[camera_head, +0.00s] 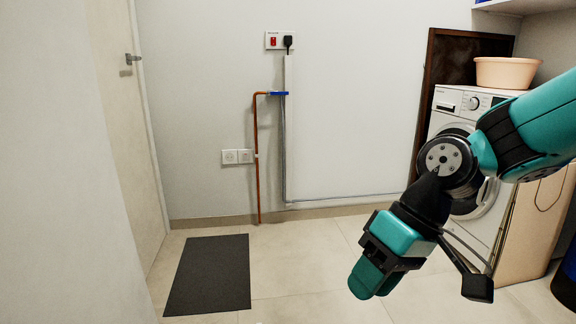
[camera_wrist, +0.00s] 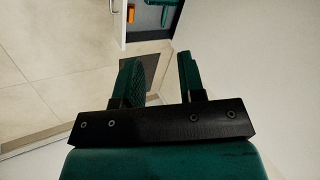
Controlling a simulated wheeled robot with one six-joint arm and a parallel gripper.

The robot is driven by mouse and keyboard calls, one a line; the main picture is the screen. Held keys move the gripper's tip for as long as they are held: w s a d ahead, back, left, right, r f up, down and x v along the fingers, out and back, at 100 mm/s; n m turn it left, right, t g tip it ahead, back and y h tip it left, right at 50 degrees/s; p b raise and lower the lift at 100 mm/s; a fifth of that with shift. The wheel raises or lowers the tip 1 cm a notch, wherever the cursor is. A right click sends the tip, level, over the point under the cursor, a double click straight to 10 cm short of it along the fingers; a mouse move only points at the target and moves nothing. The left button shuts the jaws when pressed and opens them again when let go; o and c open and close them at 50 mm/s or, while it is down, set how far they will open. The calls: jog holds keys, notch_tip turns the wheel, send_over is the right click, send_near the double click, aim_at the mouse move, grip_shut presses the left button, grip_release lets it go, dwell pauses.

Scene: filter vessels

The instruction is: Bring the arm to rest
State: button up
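My teal and black arm reaches in from the right in the head view, bent at the wrist. My gripper (camera_head: 364,280) hangs low over the tiled floor, tilted down and to the left, in front of the washing machine (camera_head: 462,125). In the wrist view my gripper (camera_wrist: 158,72) has its two teal fingers apart, with floor and a dark mat showing between them. It holds nothing and touches nothing that I can see. In the head view the gap between the fingers cannot be made out.
The dark floor mat (camera_head: 208,275) lies at left near a door (camera_head: 120,110). A copper pipe (camera_head: 257,160) and wall sockets (camera_head: 237,156) are on the back wall. A pink basin (camera_head: 506,73) stands on the washing machine. The middle floor is clear.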

jog(key=s+d+r+t+h+p, duration=0.1)
jog(key=s+d+r, duration=0.15)
jog(key=s, duration=0.35)
jog(key=s+d+r+h+p, duration=0.1)
jog(key=s+r+p, duration=0.15)
jog(key=s, duration=0.35)
notch_tip(320, 180, up, 38)
jog(key=p, duration=3.7)
jog(key=shift+w+r, duration=0.2)
jog(key=shift+w, duration=0.2)
jog(key=shift+s, duration=0.1)
